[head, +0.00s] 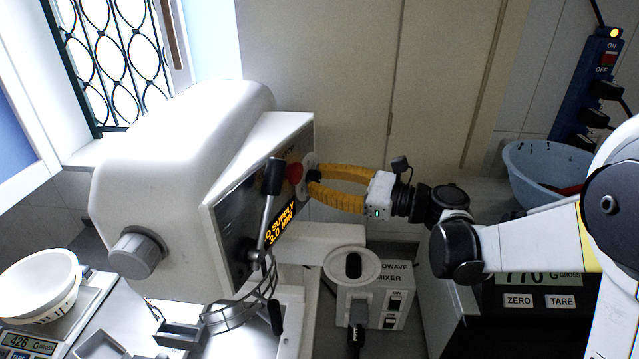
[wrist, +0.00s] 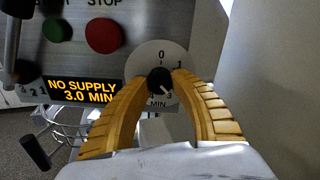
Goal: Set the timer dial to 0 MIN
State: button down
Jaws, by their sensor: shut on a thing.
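The timer dial (wrist: 160,80) is a small black knob on a round pale plate marked 0, 1, 3 and MIN in the wrist view. Its white pointer slants to the lower right, towards the 3. The amber display (wrist: 82,92) reads NO SUPPLY, 3.0 MIN. My gripper (wrist: 161,82) has its yellow ribbed fingers on either side of the dial and is shut on it. In the head view my gripper (head: 316,181) reaches in from the right to the front panel of the white mixer (head: 170,150). The fingers partly hide the plate's lower markings.
Beside the dial are a red STOP button (wrist: 104,36) and a green button (wrist: 57,27). A metal lever (head: 268,205) stands out from the panel. Below my gripper is a white socket box (head: 375,300). A blue bowl (head: 530,165) stands at right and a white bowl (head: 38,280) at left.

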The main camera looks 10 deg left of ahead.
jog(key=n+b, duration=0.1)
jog(key=n, duration=0.2)
jog(key=shift+f+n, duration=0.1)
jog(key=shift+n, duration=0.2)
jog(key=n+b, duration=0.1)
jog(key=n, duration=0.2)
jog(key=shift+n, duration=0.3)
jog(key=n+b, duration=0.1)
jog(key=n, duration=0.2)
jog(key=shift+w+n, duration=0.1)
jog(key=shift+n, duration=0.2)
jog(key=n, duration=0.4)
jog(key=shift+b, duration=0.4)
jog(key=n, duration=0.5)
jog(key=shift+r+n+b, duration=0.2)
jog(key=shift+n+b, duration=0.15)
jog(key=shift+n, duration=0.05)
jog(key=n, duration=0.5)
jog(key=shift+r+n+b, duration=0.1)
jog(key=shift+n+b, duration=0.2)
jog(key=shift+n, duration=0.1)
